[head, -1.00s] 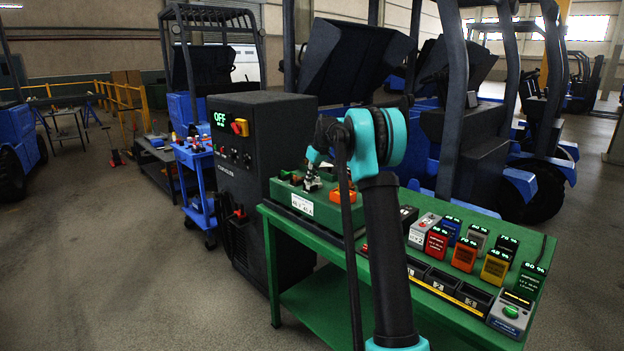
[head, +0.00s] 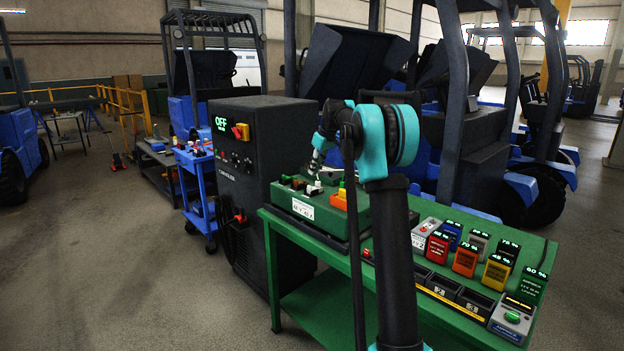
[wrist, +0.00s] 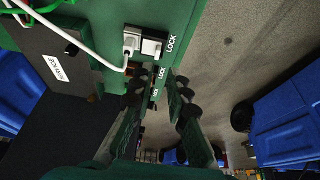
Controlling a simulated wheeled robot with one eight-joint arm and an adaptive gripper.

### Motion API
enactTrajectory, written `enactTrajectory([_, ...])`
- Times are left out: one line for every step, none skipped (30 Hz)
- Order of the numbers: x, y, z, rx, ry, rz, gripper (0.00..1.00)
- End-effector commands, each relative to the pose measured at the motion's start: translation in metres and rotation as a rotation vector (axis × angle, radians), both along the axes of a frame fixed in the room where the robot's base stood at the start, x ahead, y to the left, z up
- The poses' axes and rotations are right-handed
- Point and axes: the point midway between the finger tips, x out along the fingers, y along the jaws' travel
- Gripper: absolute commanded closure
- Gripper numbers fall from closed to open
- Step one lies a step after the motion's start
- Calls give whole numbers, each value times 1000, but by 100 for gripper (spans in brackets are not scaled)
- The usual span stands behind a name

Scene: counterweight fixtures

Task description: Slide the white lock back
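The green box (head: 335,214) with a white label sits on the green bench. In the wrist view its green face (wrist: 100,25) carries several LOCK labels. A small white part also shows on the box in the head view (head: 314,188). My gripper (wrist: 158,88) has its two dark fingers apart with nothing seen between them. It points at the box just below the white piece. In the head view it is small and above the box.
A white cable (wrist: 75,42) runs across the box in the wrist view. An orange block (head: 345,199) stands on the box's right. Several coloured batteries (head: 465,259) and black trays (head: 440,285) line the bench. A dark cabinet (head: 270,150) reading OFF stands to the left.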

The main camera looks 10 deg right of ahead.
Motion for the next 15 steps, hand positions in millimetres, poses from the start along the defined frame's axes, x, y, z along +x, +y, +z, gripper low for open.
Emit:
enactTrajectory([-3, -2, 9, 0, 0, -1, 84])
enactTrajectory([-5, -3, 13, 0, 0, -1, 84])
enactTrajectory([-6, -4, 19, 0, 0, -1, 84])
enactTrajectory([-8, -5, 22, 0, 0, 0, 84])
enactTrajectory([-9, -6, 26, 0, 0, 0, 84])
enactTrajectory([-10, -7, 30, 1, 1, 0, 84])
enactTrajectory([-11, -7, 32, 1, 1, 0, 84])
enactTrajectory([-12, -8, 34, 1, 1, 0, 84])
enactTrajectory([-12, -8, 36, 1, 1, 0, 84])
enactTrajectory([-13, -8, 37, 1, 1, 0, 84])
enactTrajectory([-13, -9, 37, 1, 1, 0, 84])
enactTrajectory([-13, -9, 38, 1, 1, 0, 84])
enactTrajectory([-13, -9, 38, 1, 1, 0, 84])
enactTrajectory([-13, -9, 38, 1, 1, 0, 84])
enactTrajectory([-13, -9, 38, 1, 1, 0, 84])
